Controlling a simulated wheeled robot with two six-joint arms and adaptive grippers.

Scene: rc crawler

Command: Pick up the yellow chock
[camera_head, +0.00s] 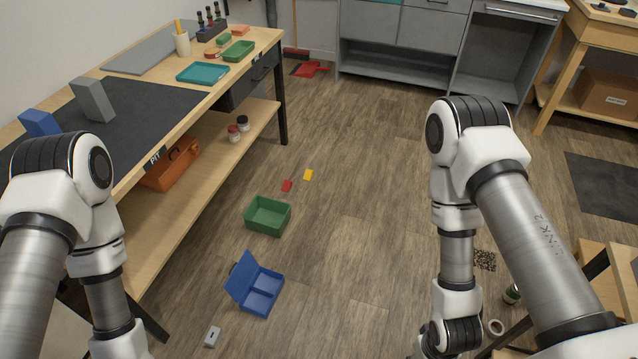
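A small yellow block (308,175), which looks like the chock, lies on the wooden floor in the middle of the view. A small red block (287,186) lies just to its left, apart from it. Both are well ahead of my arms. My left arm comes in at the left and bends down out of the bottom edge, so its gripper is out of view. My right arm comes in at the right and bends down to the bottom edge. Its gripper does not show clearly either.
A green bin (268,216) and an open blue case (255,286) stand on the floor nearer than the chock. A long workbench (205,97) runs along the left. Grey cabinets (400,45) stand at the back. The floor right of the chock is clear.

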